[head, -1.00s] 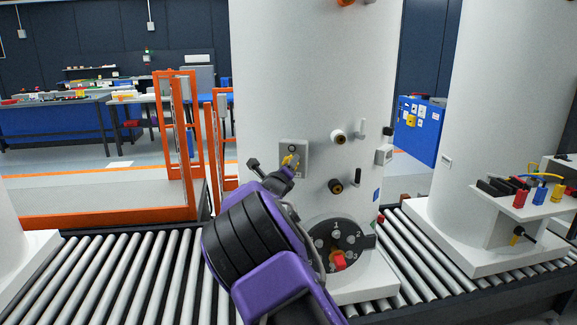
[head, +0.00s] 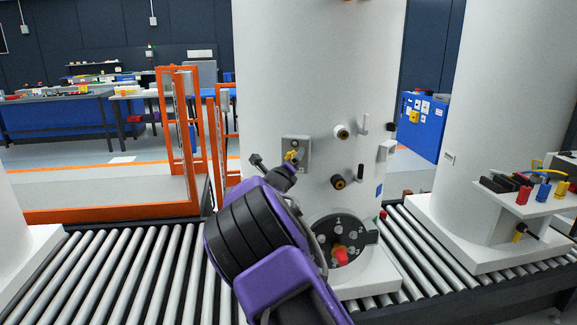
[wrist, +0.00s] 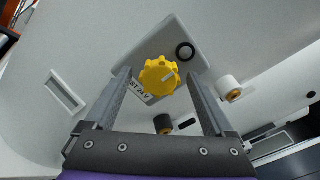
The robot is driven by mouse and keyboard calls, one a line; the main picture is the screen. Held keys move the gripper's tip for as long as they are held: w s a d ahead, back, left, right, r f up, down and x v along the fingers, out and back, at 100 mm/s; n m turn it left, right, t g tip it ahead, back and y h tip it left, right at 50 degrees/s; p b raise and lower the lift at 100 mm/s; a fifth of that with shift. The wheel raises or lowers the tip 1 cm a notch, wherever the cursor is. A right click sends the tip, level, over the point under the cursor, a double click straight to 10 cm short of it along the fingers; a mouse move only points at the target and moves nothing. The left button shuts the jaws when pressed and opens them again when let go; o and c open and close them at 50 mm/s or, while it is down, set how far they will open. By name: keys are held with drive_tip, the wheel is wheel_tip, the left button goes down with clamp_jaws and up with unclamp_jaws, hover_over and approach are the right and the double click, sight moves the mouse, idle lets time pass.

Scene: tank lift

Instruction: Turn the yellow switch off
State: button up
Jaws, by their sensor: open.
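The yellow switch (wrist: 159,76) is a lobed knob with a pale mark on its face, mounted on a grey plate (wrist: 183,33) on the white tank. In the head view the yellow switch (head: 291,156) shows just above my gripper (head: 275,167), partly hidden by it. In the wrist view my gripper (wrist: 164,98) is open, with one finger on each side of the knob. I cannot tell whether the fingers touch it. A label on the plate is partly hidden by the knob.
The tank (head: 320,75) carries a black round dial (head: 317,237) with a red knob below, and small fittings to the right. It stands on a roller conveyor (head: 120,275). An orange frame (head: 167,140) stands behind at left. Another tank (head: 510,90) is at right.

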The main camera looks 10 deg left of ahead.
drive_tip(key=s+a+b, duration=0.1)
drive_tip(key=s+a, duration=0.1)
drive_tip(key=s, duration=1.5)
drive_tip(key=shift+a, duration=0.2)
drive_tip(key=shift+s, duration=0.1)
